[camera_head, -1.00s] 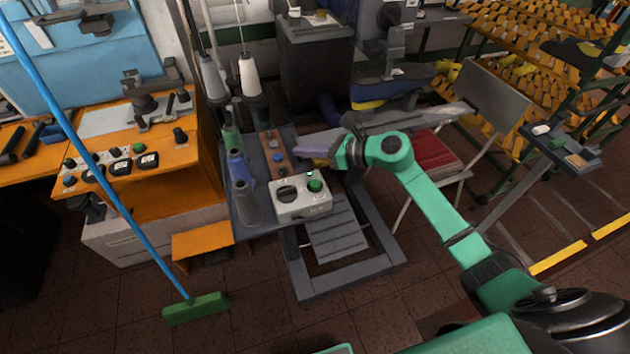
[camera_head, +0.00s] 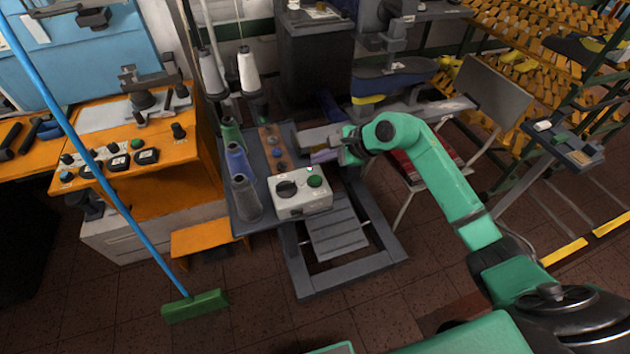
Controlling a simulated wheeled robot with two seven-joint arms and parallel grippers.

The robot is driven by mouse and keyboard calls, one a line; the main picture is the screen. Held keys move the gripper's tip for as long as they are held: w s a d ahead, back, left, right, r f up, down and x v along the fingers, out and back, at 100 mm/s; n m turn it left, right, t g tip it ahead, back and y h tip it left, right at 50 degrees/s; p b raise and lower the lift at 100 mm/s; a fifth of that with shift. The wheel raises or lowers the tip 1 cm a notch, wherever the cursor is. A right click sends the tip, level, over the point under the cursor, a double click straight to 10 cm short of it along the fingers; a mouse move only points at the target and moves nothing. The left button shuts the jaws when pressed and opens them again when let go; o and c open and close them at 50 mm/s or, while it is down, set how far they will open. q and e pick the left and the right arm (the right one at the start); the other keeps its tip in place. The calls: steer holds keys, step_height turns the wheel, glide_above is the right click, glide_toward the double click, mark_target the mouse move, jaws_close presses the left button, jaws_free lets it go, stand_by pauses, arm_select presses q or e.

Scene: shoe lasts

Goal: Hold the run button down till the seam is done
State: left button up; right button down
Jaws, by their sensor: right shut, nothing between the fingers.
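A pale grey control box (camera_head: 302,206) sits on the front of the dark machine table. Its top carries a round green button (camera_head: 314,181) at the right and a black knob (camera_head: 287,190) at the left. A small indicator at the box's back edge is too small to read surely. My right gripper (camera_head: 326,154) is shut and empty, behind and slightly right of the green button, apart from it. The fingertips are hard to make out against the grey machine parts. My left gripper is not in view.
Thread cones (camera_head: 238,163) stand left of the box. An orange bench (camera_head: 165,175) with several knobs is at the left, with a blue-handled green broom (camera_head: 195,306) in front. A metal chair (camera_head: 490,92) and shelves of shoe lasts (camera_head: 540,70) are at the right.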

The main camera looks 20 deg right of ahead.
mark_target(320, 180)
step_height(320, 180, down, 4)
steer(key=b, duration=0.3)
steer(key=shift+f, duration=0.15)
stand_by(1.7)
steer(key=shift+f+b, duration=0.3)
steer(key=shift+b, duration=0.35)
